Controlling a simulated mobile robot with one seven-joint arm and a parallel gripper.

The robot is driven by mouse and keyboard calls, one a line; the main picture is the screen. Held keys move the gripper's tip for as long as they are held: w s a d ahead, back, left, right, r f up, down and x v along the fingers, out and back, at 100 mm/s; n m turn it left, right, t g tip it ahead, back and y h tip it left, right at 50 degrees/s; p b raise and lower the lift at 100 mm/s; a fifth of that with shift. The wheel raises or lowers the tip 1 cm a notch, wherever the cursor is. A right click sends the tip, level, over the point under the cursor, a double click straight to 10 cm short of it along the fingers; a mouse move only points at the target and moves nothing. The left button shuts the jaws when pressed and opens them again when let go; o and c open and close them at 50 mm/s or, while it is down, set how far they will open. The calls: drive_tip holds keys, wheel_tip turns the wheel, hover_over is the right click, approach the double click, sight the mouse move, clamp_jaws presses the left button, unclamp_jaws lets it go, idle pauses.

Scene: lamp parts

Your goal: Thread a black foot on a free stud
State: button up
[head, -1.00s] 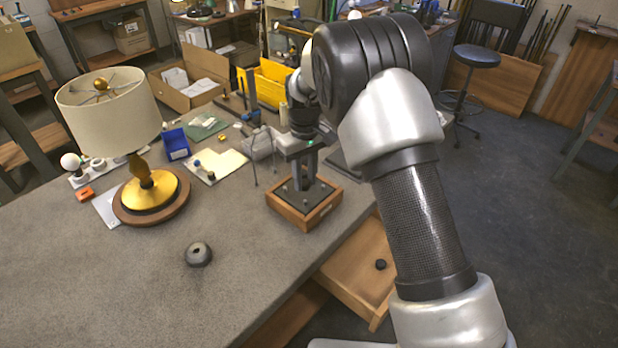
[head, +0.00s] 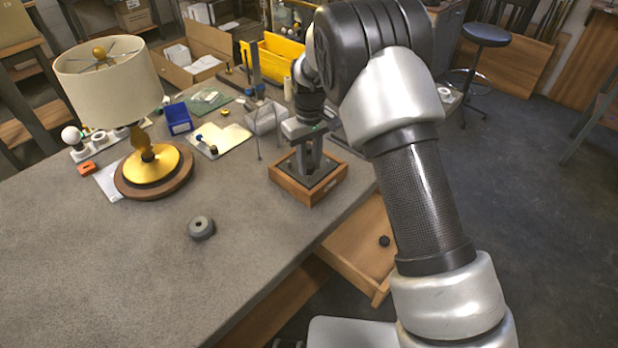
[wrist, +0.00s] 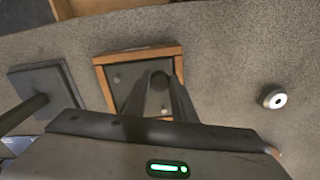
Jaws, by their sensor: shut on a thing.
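My gripper (head: 309,172) points down over a wooden-framed base (head: 283,182) with a dark plate, on the bench near its right edge. In the wrist view my gripper (wrist: 160,82) is shut on a small dark round piece (wrist: 160,79), which looks like a black foot and is mostly hidden between the fingertips. Small studs stand on the plate; one stud (wrist: 117,78) shows left of the fingers and another is near them. I cannot tell whether the held foot touches a stud. Another black round piece (head: 384,241) lies in the open drawer.
A lamp (head: 150,165) with a cream shade stands at left. A grey round weight (head: 201,228) sits on the open bench in front. A thin wire stand (head: 262,130), a blue bin (head: 178,119) and a yellow bin (head: 270,62) are behind. The open drawer (head: 350,255) juts out below the bench edge.

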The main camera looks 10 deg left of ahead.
drive_tip(key=shift+f+b, duration=0.8)
drive_tip(key=shift+f, duration=0.45)
idle(1.4)
drive_tip(key=o, duration=0.5)
drive_tip(key=shift+c, duration=0.2)
clamp_jaws()
drive_tip(key=shift+s+f, duration=0.1)
drive_tip(key=shift+f, duration=0.1)
